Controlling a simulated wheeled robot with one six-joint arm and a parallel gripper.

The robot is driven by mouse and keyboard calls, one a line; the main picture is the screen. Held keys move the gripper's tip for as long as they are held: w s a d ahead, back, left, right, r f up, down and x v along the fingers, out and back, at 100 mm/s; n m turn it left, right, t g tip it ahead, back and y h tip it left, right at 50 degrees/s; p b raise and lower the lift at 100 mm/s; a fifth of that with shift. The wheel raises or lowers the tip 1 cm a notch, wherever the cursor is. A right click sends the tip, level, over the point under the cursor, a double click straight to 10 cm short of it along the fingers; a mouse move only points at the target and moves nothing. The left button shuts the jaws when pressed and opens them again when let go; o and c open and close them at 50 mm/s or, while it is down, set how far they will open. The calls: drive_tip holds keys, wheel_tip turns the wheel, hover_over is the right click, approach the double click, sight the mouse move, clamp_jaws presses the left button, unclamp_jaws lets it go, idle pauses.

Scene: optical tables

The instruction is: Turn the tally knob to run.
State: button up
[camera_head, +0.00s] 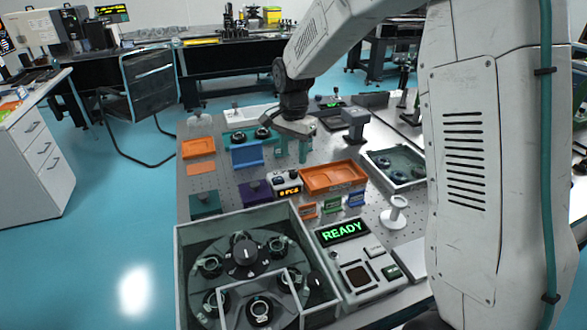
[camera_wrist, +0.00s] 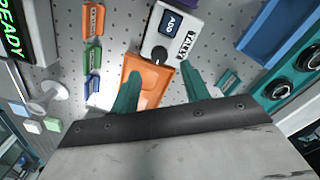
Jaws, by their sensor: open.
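The tally unit (camera_head: 286,182) is a small white box on the optical table, with a lit orange display at its front in the head view. In the wrist view the white box (camera_wrist: 181,18) carries a "TALLY" label, a blue "ADD" patch and a small dark knob (camera_wrist: 158,54) at its near edge. Which way the knob points is too small to tell. My gripper (camera_head: 292,150) is open and empty, with teal fingers pointing down behind the box. In the wrist view my gripper (camera_wrist: 158,72) has its fingertips spread apart near the knob, not visibly touching it.
An orange tray (camera_head: 333,178) lies right of the tally unit. A purple block (camera_head: 254,192) is at its left, small coloured holders (camera_head: 331,205) are in front. A READY panel (camera_head: 343,232) and a walled carousel (camera_head: 178,265) stand nearer. A grey post (camera_head: 355,122) stands behind.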

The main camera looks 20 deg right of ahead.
sight(294, 171)
wheel_tip(294, 171, down, 6)
idle(0.4)
drive_tip(key=c, duration=1)
